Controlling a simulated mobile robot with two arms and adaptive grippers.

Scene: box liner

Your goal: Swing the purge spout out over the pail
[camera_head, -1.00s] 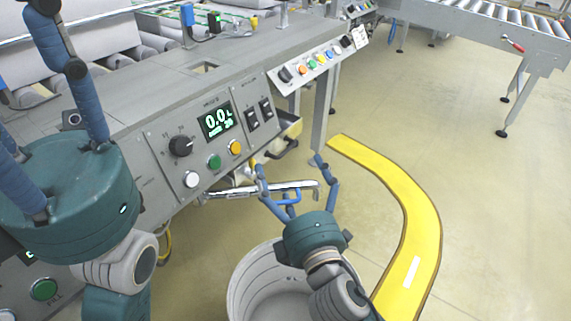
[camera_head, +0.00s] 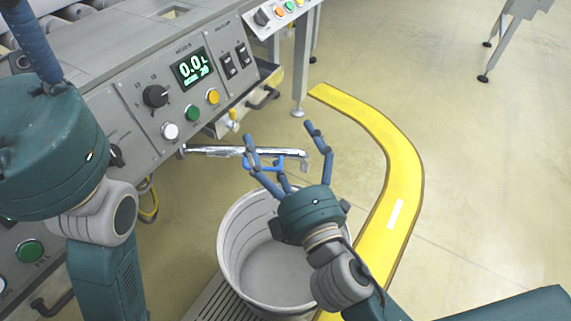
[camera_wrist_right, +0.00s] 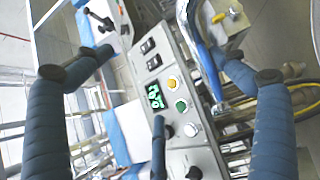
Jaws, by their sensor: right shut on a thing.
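The purge spout (camera_head: 215,151) is a chrome tube that runs right from under the control panel, with a blue handle (camera_head: 262,165) and a short down-turned nozzle. My right gripper (camera_head: 281,140) reaches to its outer part and is shut on the blue handle; its fingers partly hide the tube. The pail (camera_head: 236,245) is a pale round tub below and nearer, with my right gripper above its far rim. The nozzle shows beyond that rim in the head view. My left gripper (camera_head: 28,50) is at the far left, only partly in view, its opening unclear.
The control panel (camera_head: 143,82) with a lit display, knob and buttons stands behind the spout. A yellow floor strip (camera_head: 398,165) curves right of the pail. A grated drain (camera_head: 215,300) lies at the pail's foot.

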